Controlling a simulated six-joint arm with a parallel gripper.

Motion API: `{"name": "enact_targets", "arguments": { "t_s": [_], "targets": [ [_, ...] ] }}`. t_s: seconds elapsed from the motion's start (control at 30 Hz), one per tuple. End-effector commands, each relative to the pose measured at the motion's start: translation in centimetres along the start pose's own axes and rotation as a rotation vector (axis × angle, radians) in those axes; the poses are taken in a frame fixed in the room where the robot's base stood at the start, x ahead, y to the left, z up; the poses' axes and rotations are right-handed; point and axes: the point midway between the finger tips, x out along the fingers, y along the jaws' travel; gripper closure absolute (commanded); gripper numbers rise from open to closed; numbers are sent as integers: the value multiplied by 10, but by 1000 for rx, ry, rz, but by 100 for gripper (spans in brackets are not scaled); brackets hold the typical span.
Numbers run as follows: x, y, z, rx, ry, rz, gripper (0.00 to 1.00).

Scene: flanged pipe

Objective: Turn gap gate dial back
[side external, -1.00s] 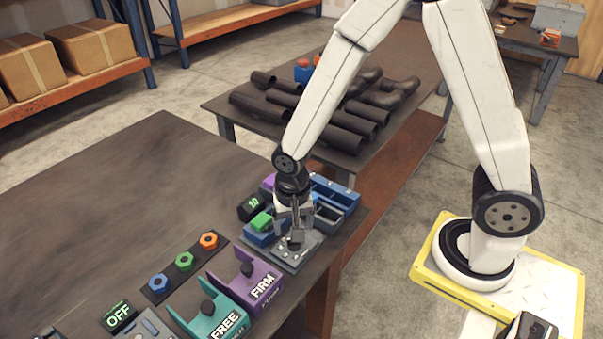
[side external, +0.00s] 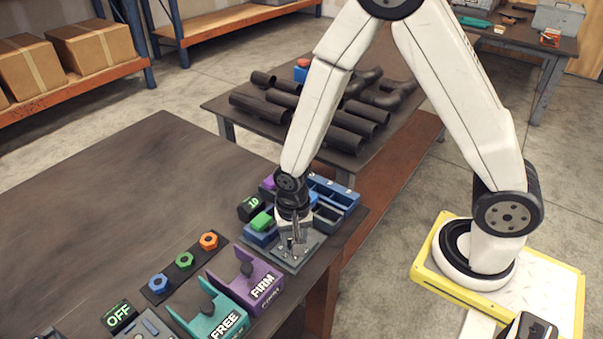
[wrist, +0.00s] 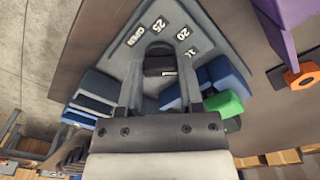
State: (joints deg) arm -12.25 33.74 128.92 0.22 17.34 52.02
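The gap gate dial is a dark knob (wrist: 160,62) on a grey plate (wrist: 205,50) marked OPEN, 25, 20 and a partly hidden number. In the side external view the grey plate (side external: 292,262) lies near the bench's right edge. My gripper (wrist: 161,70) points down over the dial, with its fingers apart on either side of the knob. In the side external view my gripper (side external: 294,243) is low over the plate and hides most of the knob. Contact between fingers and knob is not clear. A small black display (side external: 251,208) reads about 10.
A green block (side external: 261,221) and blue bins (side external: 334,193) stand close behind the plate. The purple FIRM holder (side external: 258,283) and teal FREE holder (side external: 219,318) stand in front. Coloured nuts (side external: 185,261) lie to the left. The bench's left part (side external: 110,210) is clear.

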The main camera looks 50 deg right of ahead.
Motion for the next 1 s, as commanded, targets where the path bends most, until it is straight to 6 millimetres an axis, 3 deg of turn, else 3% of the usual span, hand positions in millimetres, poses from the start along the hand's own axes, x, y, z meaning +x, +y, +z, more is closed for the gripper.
{"name": "enact_targets", "arguments": {
  "t_s": [0.03,0.1,0.13,0.57,1.0],
  "targets": [
    [0,0,0,0,1,-1,75],
    [0,0,0,0,1,-1,97],
    [0,0,0,0,1,-1,100],
    [0,0,0,-59,1,-1,100],
    [0,0,0,-360,2,0,100]
  ]
}}
